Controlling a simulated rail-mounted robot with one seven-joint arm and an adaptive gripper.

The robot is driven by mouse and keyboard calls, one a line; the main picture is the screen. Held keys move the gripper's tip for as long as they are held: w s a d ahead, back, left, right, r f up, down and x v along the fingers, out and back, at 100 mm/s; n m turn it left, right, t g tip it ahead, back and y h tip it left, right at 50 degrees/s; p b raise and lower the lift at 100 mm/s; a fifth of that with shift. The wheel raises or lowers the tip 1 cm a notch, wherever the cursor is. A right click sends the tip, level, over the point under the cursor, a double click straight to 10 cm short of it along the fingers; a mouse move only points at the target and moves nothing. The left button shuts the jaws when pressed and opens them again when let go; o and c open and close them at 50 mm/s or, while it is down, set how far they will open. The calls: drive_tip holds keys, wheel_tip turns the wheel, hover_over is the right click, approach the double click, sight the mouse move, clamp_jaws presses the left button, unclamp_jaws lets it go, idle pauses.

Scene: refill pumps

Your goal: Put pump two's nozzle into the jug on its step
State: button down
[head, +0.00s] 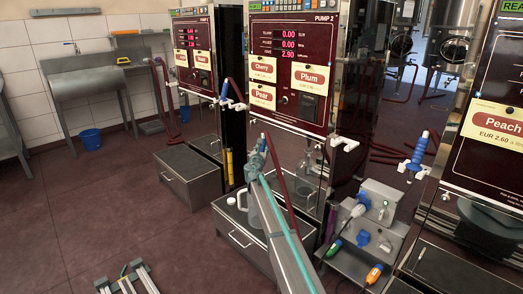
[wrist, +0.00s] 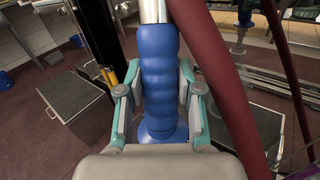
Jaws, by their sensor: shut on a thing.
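Pump two (head: 345,45) stands in the middle of the head view, labelled PUMP 2, with Cherry, Plum and Pear cards. My gripper (head: 262,150) is in front of its lower panel. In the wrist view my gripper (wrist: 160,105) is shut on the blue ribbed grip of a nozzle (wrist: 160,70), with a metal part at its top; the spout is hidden. A dark red hose (wrist: 215,70) runs beside it. The clear jug (head: 256,208) stands on the grey step (head: 232,238) below, partly behind my arm. The nozzle appears above and apart from the jug.
Pump two's white holder (head: 345,143) is empty. Pump one (head: 192,50) is to the left, its blue nozzle (head: 224,90) hung up. The Peach pump (head: 495,120) is at far right. Open floor lies left.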

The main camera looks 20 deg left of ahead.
drive_tip(key=shift+f+b, duration=2.2)
drive_tip(key=shift+f, duration=0.9)
drive_tip(key=c, duration=0.7)
unclamp_jaws()
drive_tip(key=shift+r, duration=0.1)
drive_tip(key=shift+s, duration=0.1)
